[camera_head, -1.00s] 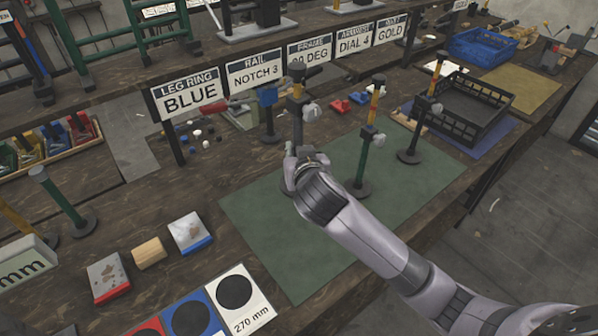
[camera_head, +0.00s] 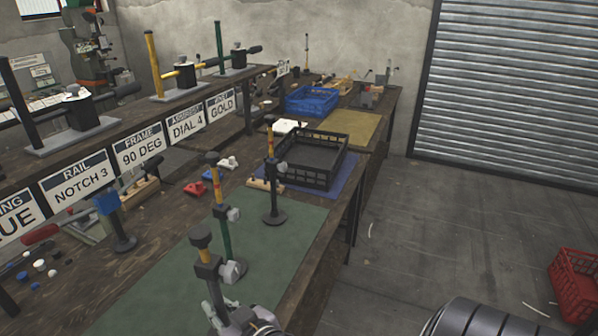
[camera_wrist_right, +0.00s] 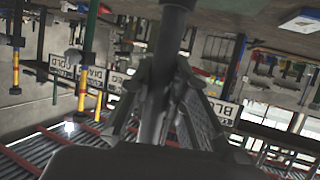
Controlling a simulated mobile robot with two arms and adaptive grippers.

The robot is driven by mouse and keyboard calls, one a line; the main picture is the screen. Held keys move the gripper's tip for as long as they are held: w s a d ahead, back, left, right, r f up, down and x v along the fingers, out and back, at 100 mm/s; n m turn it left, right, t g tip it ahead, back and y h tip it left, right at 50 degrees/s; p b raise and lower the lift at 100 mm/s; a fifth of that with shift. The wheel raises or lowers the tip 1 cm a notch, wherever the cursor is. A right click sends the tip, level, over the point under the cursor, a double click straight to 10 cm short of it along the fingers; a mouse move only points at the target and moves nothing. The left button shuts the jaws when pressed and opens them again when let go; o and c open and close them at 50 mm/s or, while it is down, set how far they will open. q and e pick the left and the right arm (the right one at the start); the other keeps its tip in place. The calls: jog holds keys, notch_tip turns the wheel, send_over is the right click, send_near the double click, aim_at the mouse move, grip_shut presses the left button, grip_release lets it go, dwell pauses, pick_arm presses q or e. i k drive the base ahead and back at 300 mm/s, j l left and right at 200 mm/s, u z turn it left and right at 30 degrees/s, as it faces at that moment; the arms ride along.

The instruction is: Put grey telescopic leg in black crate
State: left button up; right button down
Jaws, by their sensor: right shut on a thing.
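The grey telescopic leg (camera_head: 212,291) is upright at the bottom of the head view, with a dark cap and an orange upper section. My right gripper (camera_head: 238,318), partly cut off by the lower edge, is shut on it. In the right wrist view the grey tube (camera_wrist_right: 164,65) sits between the two fingers of my right gripper (camera_wrist_right: 167,95). The leg's foot is hidden, so I cannot tell if it is off the mat. The black crate (camera_head: 310,179) stands farther back on a blue mat (camera_head: 347,180) and looks empty. My left gripper is not in view.
A green leg (camera_head: 226,240) stands upright just behind the grey one on the green mat (camera_head: 285,245). A dark leg (camera_head: 272,185) stands between it and the crate. A blue crate (camera_head: 312,102) is beyond. Signs line the left; open floor is to the right.

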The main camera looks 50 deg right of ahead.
aim_at(323, 162)
jog(key=i+l, duration=0.1)
jog(key=l, duration=0.4)
jog(key=l+z, duration=0.1)
jog(key=l, duration=0.35)
jog(key=i+l+z, duration=0.1)
jog(key=l, duration=0.4)
jog(key=i+l, duration=0.15)
jog(key=l, duration=0.3)
jog(key=i+l+z, duration=0.1)
jog(key=l, duration=0.4)
